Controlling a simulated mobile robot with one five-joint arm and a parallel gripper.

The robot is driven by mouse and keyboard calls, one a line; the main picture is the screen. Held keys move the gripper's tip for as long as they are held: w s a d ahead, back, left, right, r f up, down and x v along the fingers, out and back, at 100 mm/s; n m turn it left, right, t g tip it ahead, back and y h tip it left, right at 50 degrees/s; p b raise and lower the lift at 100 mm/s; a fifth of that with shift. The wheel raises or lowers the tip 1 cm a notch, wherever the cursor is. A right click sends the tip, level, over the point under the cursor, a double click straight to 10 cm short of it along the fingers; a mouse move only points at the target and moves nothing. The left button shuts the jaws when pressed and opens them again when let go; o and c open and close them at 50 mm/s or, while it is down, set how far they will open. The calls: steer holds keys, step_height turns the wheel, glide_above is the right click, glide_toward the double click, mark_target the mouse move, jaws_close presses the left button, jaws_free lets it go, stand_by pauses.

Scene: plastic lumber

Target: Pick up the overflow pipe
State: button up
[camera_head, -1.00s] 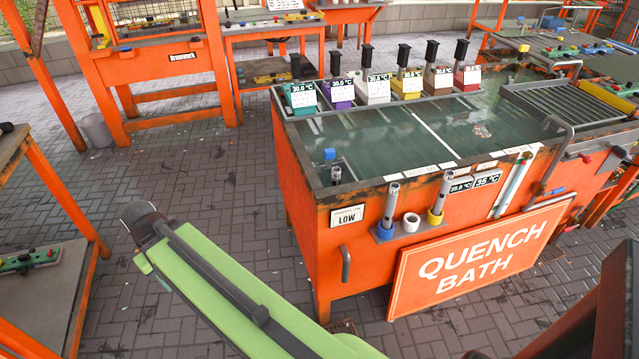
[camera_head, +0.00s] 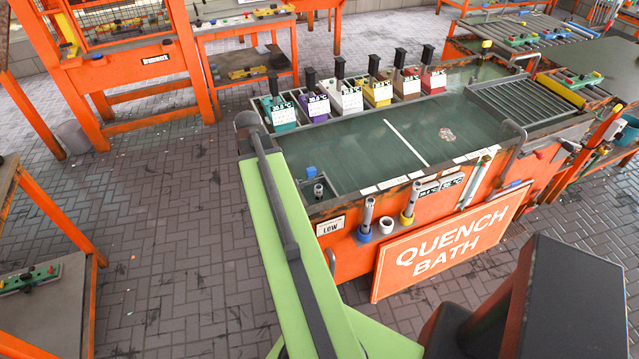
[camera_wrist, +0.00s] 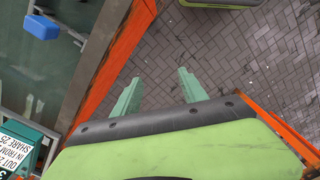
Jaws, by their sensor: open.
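The quench bath (camera_head: 400,258) is an orange tank of dark green water. A short upright grey pipe (camera_head: 319,191) with a blue piece (camera_head: 311,172) beside it stands in its near left corner. Two metal tubes stand in front holders, one with a blue collar (camera_head: 366,212) and one with a yellow collar (camera_head: 411,201). I cannot tell for sure which is the overflow pipe. My gripper (camera_wrist: 159,92) is open and empty in the wrist view, over paving just outside the tank's orange wall (camera_wrist: 120,55). In the head view its fingers are hidden.
Labelled coloured boxes with black handles (camera_head: 345,98) line the tank's far edge. A "QUENCH BATH" sign (camera_head: 450,240) leans at the front. Orange tables stand at left (camera_head: 60,215) and behind (camera_head: 245,40). Paved floor (camera_head: 180,220) is clear left of the tank.

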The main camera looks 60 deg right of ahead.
step_height(320, 180, up, 8)
steer(key=n+p, duration=0.1)
steer(key=p, duration=0.4)
glide_above(318, 196)
steer(key=d, duration=0.1)
steer(key=f+b, duration=1.1)
steer(key=b, duration=0.1)
steer(key=f+b, duration=0.5)
steer(key=f, duration=0.1)
steer(key=shift+w+d+f+b, duration=0.1)
steer(key=shift+w+f+b, duration=0.25)
steer(key=shift+b, duration=0.05)
steer(key=shift+r, duration=0.2)
jaws_close()
